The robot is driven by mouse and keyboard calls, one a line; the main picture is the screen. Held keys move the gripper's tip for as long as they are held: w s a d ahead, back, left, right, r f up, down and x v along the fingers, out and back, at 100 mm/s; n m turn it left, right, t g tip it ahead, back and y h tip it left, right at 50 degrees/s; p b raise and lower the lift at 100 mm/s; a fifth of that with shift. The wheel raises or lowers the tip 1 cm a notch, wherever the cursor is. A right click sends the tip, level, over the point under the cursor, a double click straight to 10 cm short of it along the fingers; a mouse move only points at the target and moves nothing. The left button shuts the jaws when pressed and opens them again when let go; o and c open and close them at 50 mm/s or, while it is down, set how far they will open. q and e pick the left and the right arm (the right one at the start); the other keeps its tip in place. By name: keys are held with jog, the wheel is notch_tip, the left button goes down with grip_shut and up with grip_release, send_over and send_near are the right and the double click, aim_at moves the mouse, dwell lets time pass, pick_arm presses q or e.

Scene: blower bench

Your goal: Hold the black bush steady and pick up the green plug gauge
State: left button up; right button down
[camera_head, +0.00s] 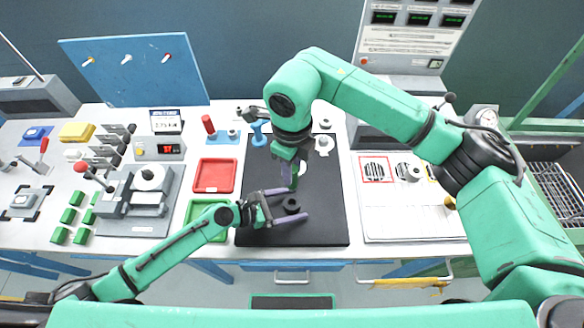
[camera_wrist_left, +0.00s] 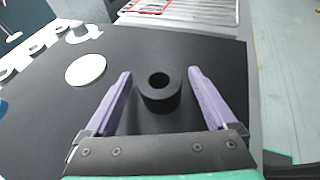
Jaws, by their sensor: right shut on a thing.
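The black bush (camera_head: 291,206) stands upright on the black mat (camera_head: 318,232), its bore facing up. My left gripper (camera_head: 296,204) is open low over the mat, with one purple finger on each side of the bush. In the left wrist view the bush (camera_wrist_left: 160,97) sits between the fingers, with a gap on both sides. My right gripper (camera_head: 291,182) points down above the mat, just behind the bush. It is shut on the green plug gauge (camera_head: 295,178), which is mostly hidden by the fingers. The gauge is not in the left wrist view.
A red tray (camera_head: 215,190) and a green tray (camera_head: 191,212) lie left of the mat. A blue stand (camera_head: 258,140) and small pale parts are near the mat's back edge. A white panel (camera_head: 410,225) is on the right. The mat's front right is clear.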

pick_arm(q)
jog(key=v, duration=1.2)
jog(key=shift+s, duration=0.1)
